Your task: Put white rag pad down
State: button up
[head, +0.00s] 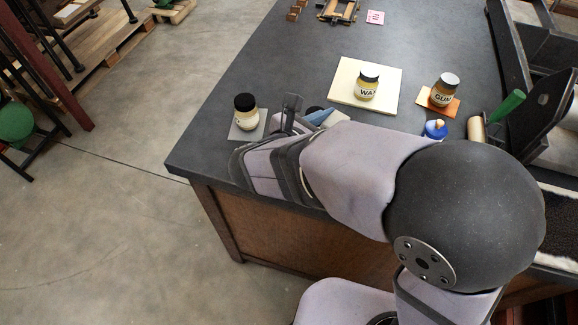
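My gripper (290,112) is low over the near left part of the dark worktop (300,60), seen from behind. One dark finger stands up; the rest is hidden by my wrist, so I cannot tell whether it is open or shut. Just right of the finger, a small blue piece (320,116) shows with a dark round shape and a pale patch beside it, partly hidden by my arm. I cannot tell whether any of this is the white rag pad, or whether it is held; no white rag pad shows clearly.
A dark-lidded jar (245,113) on a grey square stands close left of my gripper. A WAX jar (366,87) sits on a cream sheet (345,72). A GUM jar (442,92), a blue pot (435,130) and a green-handled tool (505,107) stand right, by the press.

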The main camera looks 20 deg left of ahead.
jog(key=shift+s+a+n+y, duration=2.35)
jog(key=shift+a+y, duration=0.35)
jog(key=shift+a, duration=2.15)
jog(key=shift+t, duration=0.5)
jog(key=shift+f, duration=5.35)
jog(key=shift+f+b, duration=0.1)
jog(key=shift+b, duration=0.2)
jog(key=shift+f, duration=0.15)
jog(key=o, duration=1)
jog(key=shift+r, duration=0.25)
jog(key=v, duration=1.2)
